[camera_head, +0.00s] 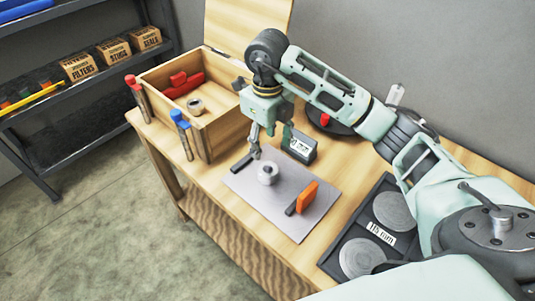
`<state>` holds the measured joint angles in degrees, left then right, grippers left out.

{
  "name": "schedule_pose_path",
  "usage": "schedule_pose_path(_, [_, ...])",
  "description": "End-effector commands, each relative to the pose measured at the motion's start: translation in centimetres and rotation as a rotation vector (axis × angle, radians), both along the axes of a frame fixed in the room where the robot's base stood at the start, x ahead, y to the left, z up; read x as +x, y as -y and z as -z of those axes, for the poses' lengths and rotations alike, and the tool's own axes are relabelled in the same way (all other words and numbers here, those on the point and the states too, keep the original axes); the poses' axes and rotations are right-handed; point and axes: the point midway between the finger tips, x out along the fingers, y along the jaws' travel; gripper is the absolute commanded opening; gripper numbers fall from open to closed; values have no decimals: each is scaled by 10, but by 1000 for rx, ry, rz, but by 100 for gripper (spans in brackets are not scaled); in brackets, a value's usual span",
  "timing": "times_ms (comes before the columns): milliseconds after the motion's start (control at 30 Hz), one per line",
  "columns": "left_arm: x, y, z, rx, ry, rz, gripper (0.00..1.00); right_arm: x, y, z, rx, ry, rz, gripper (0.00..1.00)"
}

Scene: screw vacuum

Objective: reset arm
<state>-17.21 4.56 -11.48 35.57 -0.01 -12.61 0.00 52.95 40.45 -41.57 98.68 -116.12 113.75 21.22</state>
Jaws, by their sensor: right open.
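My right arm comes in from the right and reaches over the workbench. Its gripper (268,141) points down, open and empty. It hangs above the back edge of a grey plate (252,190). A small round metal part (267,173) stands on the plate just in front of the gripper, and I see no contact between them. An orange-handled tool (306,197) lies on the plate to the right. A dark bar (242,162) lies at the plate's left edge. My left gripper is not in view.
An open wooden box (230,129) stands left on the workbench (168,140), with red and blue handled tools at its front. A small dark device (299,146) sits behind the plate. A black tray (336,251) with grey discs is at right. A shelf (75,125) stands left.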

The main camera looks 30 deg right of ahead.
Motion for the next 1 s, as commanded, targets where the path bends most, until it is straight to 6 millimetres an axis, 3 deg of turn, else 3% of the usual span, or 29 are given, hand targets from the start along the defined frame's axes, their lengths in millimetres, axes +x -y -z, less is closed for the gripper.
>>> schedule_pose_path(633, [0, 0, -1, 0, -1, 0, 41, 0, 0, -8, 0, -1, 1, 56])
schedule_pose_path(1000, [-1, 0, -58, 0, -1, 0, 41, 0, 0, -65, 0, -1, 1, 56])
